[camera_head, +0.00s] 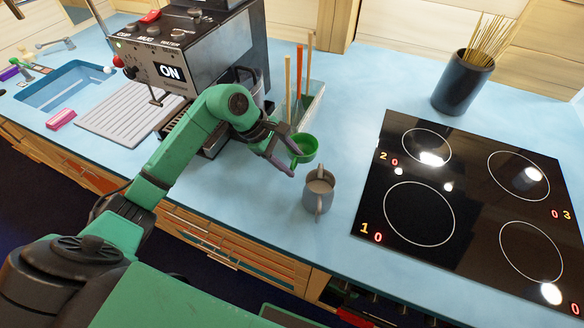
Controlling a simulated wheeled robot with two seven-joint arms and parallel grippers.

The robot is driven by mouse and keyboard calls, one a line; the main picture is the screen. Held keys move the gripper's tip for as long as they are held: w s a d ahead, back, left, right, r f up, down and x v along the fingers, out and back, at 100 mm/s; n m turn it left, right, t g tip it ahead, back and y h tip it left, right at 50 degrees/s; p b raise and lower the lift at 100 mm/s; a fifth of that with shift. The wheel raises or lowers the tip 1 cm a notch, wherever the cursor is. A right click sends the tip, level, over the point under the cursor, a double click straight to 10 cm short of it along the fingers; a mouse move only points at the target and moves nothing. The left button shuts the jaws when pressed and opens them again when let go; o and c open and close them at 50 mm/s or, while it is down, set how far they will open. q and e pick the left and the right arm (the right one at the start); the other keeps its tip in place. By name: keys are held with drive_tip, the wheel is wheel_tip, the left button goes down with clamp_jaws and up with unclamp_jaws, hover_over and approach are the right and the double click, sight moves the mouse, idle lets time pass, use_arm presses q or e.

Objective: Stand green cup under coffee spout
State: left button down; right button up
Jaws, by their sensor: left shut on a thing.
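A small green cup (305,146) is held by my left gripper (286,153). The gripper is shut on the cup, above the blue counter and to the right of the coffee machine. The coffee machine (190,50) stands at the back left with a display reading ON and labelled buttons on top. Its drip tray (176,119) shows partly behind my left arm. The spout area is mostly hidden by my arm, so I cannot make out the spout. My right gripper is not in view.
A grey mug (319,187) stands just in front of the held cup. A clear container (309,107) with wooden utensils is behind it. A black cooktop (465,205) fills the right. A dark pot (461,83) holds spaghetti. A sink (66,84) and a pink sponge (61,119) are left.

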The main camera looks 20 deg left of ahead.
use_arm(q)
wheel_tip(320, 180, down, 2)
drive_tip(key=shift+d+f, duration=0.1)
drive_tip(key=shift+d, duration=0.05)
drive_tip(key=f, duration=0.1)
drive_tip(key=f+p, duration=0.1)
drive_tip(key=f, duration=0.1)
drive_tip(key=shift+s+a+f, duration=0.1)
drive_tip(key=shift+a+f, duration=0.15)
drive_tip(key=shift+f, duration=0.1)
drive_tip(key=shift+d+f, duration=0.1)
drive_tip(key=shift+f, duration=0.1)
drive_tip(key=shift+c, duration=1.9)
unclamp_jaws()
drive_tip(key=shift+o, duration=0.9)
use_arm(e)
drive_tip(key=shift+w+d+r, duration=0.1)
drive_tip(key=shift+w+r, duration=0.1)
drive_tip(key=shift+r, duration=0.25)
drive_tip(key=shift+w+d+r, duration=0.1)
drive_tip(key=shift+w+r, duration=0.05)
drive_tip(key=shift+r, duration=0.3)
use_arm(q)
drive_tip(key=shift+r, duration=0.2)
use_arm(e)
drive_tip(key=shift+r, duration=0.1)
